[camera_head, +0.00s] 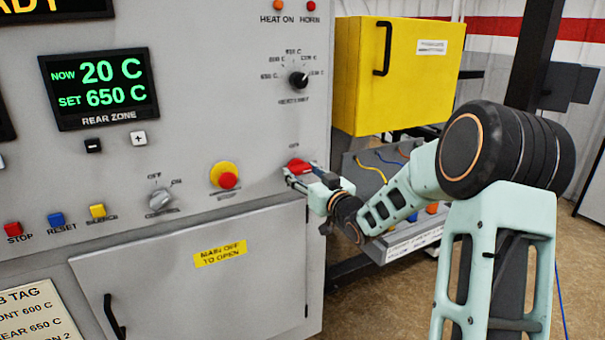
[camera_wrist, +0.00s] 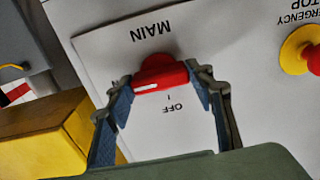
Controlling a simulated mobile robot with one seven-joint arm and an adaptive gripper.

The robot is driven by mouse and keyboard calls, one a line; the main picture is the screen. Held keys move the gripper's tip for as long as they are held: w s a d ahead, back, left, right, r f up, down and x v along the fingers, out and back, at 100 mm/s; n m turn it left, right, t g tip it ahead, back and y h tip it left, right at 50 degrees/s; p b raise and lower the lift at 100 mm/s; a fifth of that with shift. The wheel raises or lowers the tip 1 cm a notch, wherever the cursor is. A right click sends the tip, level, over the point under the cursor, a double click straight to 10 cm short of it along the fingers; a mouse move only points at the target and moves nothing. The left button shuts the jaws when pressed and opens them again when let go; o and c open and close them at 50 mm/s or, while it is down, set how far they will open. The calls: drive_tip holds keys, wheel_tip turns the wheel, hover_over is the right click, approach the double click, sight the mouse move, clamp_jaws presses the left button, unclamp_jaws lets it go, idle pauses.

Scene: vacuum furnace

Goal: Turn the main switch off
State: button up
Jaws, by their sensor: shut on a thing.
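The red main switch (camera_head: 299,165) is at the lower right of the grey control panel, beside the panel's right edge. My gripper (camera_head: 293,174) reaches it from the right side. In the wrist view the red switch handle (camera_wrist: 160,70) sits between the two fingertips of my gripper (camera_wrist: 164,84), which are shut on its sides. The handle lies roughly crosswise between the fingers, with a white stripe on its near face. The label MAIN and an OFF mark show upside down on either side of it.
A yellow emergency stop with a red button (camera_head: 226,176) is left of the switch, and a control selector knob (camera_head: 160,199) is further left. A lower door (camera_head: 190,290) has a MAIN OFF TO OPEN label. A yellow box (camera_head: 405,80) stands behind to the right. The rear display is lit.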

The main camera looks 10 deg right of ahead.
drive_tip(key=shift+f+b, duration=0.1)
drive_tip(key=shift+b, duration=0.4)
drive_tip(key=n+b, duration=0.9)
drive_tip(key=b, duration=0.4)
drive_tip(key=shift+f, duration=0.2)
drive_tip(key=n+b, duration=0.5)
drive_tip(key=shift+r+n+b, duration=0.2)
drive_tip(key=shift+n+b, duration=1.25)
drive_tip(key=shift+n, duration=0.45)
drive_tip(key=o, duration=1.2)
drive_tip(key=shift+r, duration=0.1)
drive_tip(key=shift+c, duration=0.2)
